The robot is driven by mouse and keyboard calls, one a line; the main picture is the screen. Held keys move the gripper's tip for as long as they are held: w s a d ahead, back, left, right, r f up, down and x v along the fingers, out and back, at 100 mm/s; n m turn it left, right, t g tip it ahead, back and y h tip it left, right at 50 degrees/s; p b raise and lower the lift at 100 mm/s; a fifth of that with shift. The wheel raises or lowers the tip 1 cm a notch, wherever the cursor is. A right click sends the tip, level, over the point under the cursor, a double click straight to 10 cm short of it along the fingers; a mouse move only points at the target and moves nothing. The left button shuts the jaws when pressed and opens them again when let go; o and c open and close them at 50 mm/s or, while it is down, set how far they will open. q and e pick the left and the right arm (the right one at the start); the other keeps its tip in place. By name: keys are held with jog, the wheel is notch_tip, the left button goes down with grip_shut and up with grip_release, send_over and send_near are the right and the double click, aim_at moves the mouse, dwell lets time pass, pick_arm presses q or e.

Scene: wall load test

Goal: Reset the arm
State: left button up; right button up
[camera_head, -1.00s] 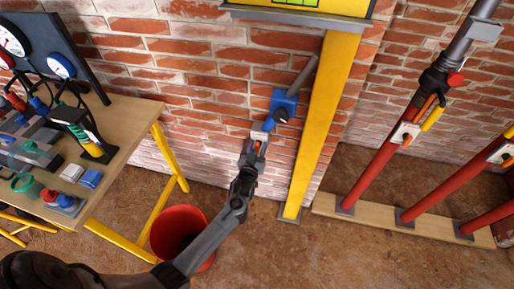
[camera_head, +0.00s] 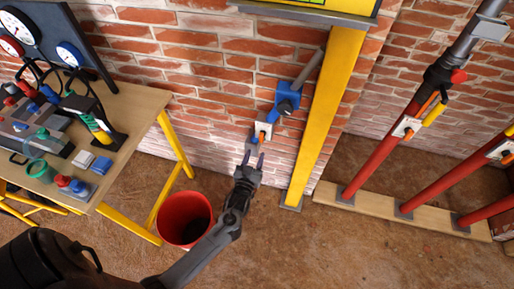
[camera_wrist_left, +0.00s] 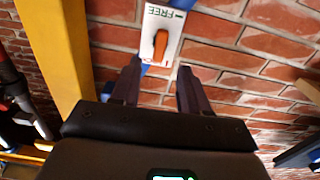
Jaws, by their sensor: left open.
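My left gripper (camera_head: 252,160) is open and empty, just below and in front of a small white switch plate with an orange lever (camera_head: 262,133) on the blue wall device (camera_head: 287,100). In the left wrist view the plate reads "FREE" at one end, and its orange lever (camera_wrist_left: 161,45) stands beyond the two apart fingers (camera_wrist_left: 155,88). The fingers do not touch the lever. The right gripper does not show.
A yellow post (camera_head: 325,110) stands right of the device. A wooden bench (camera_head: 135,105) with gauges and fittings is at left. Red props (camera_head: 375,165) stand at right.

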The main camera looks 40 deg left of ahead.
pick_arm(q)
jog(key=shift+s+d, duration=0.25)
jog(key=shift+s, duration=0.2)
